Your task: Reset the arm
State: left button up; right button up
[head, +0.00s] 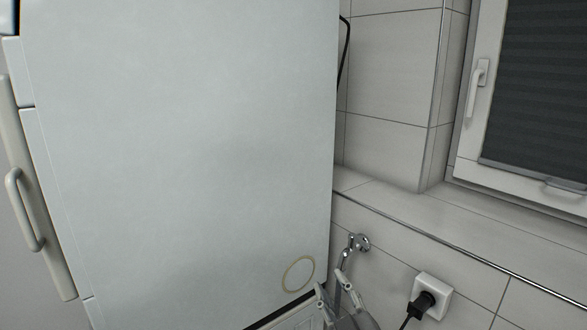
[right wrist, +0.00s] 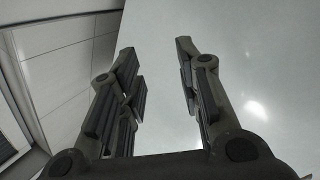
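My right gripper (head: 331,283) shows at the bottom of the head view, by the lower right corner of the dryer's side. In the right wrist view my right gripper (right wrist: 157,55) is open, its two dark fingers apart with nothing between them. Its fingers point toward a plain pale panel (right wrist: 240,50). My left gripper is not in view.
A tiled ledge (head: 400,200) runs along the wall right of the dryer. A pipe fitting (head: 359,243) and a socket (head: 430,297) with a black plug lie below it. A window (head: 530,90) with a dark blind is at the upper right.

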jog(key=s+d+f+m+g+h, duration=0.2)
jog(key=s+d+f, duration=0.1)
jog(key=f, duration=0.3)
jog(key=s+d+f+m+g+h, duration=0.2)
jog(key=s+d+f, duration=0.1)
jog(key=f, duration=0.2)
jog(key=s+d+f+m+g, duration=0.1)
jog(key=s+d+f+g, duration=0.1)
jog(key=s+f+g, duration=0.45)
jog(key=s+d+f+m+g, duration=0.1)
jog(key=s+d+f, duration=0.15)
jog(key=s, duration=0.75)
jog(key=s+d+f+m+g, duration=0.1)
jog(key=s+d+f+g, duration=0.15)
jog(key=s+f, duration=0.4)
notch_tip(320, 180, down, 23)
jog(key=s+g, duration=0.2)
jog(key=s, duration=0.1)
jog(key=s+d+f+g, duration=0.1)
jog(key=s+d+f, duration=0.1)
jog(key=s+f, duration=1.4)
jog(key=shift+s+d+f+h, duration=0.15)
jog(key=shift+s+f+h, duration=0.2)
jog(key=shift+f, duration=0.5)
